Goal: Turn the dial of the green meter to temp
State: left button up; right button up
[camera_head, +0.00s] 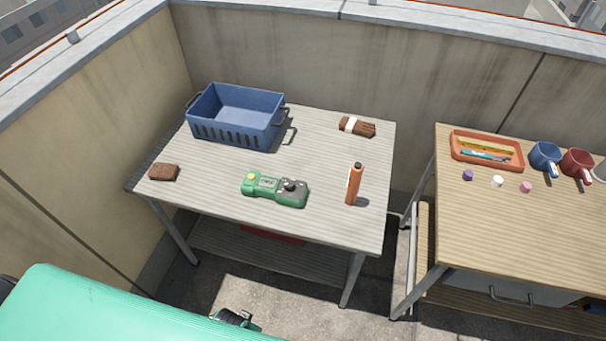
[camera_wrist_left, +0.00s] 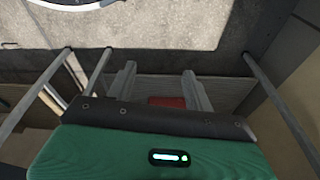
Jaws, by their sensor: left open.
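The green meter (camera_head: 262,190) lies flat on the grey slatted table, near its front edge. Its dark round dial (camera_head: 291,185) is toward its right end, and a small display and a yellow spot are toward its left. The dial's setting and labels are too small to read. My left gripper (camera_wrist_left: 160,87) shows in the left wrist view with its two fingers apart and nothing between them. It is low, in front of the table and away from the meter. My right gripper is in neither view.
On the grey table (camera_head: 220,190) are a blue crate (camera_head: 238,115), a brown block (camera_head: 164,172), a brown bundle (camera_head: 357,127) and an orange cylinder (camera_head: 354,186) right of the meter. A wooden table (camera_head: 510,230) with a tray and mugs stands right. Walls close the back and left.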

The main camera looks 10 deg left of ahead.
pick_arm(q)
jog(key=w+r+p, duration=0.1)
jog(key=w+r, duration=0.2)
jog(key=r, duration=0.8)
jog(key=w+r+p, duration=0.2)
jog(key=w+r, duration=0.1)
jog(key=r, duration=0.7)
notch_tip(320, 180, up, 16)
jog(key=n+g+p, duration=0.1)
jog(key=n+g, duration=0.1)
send_over(289, 183)
notch_tip(289, 183, down, 13)
jog(key=shift+f+p, duration=0.1)
jog(key=shift+p, duration=0.7)
jog(key=c, duration=1)
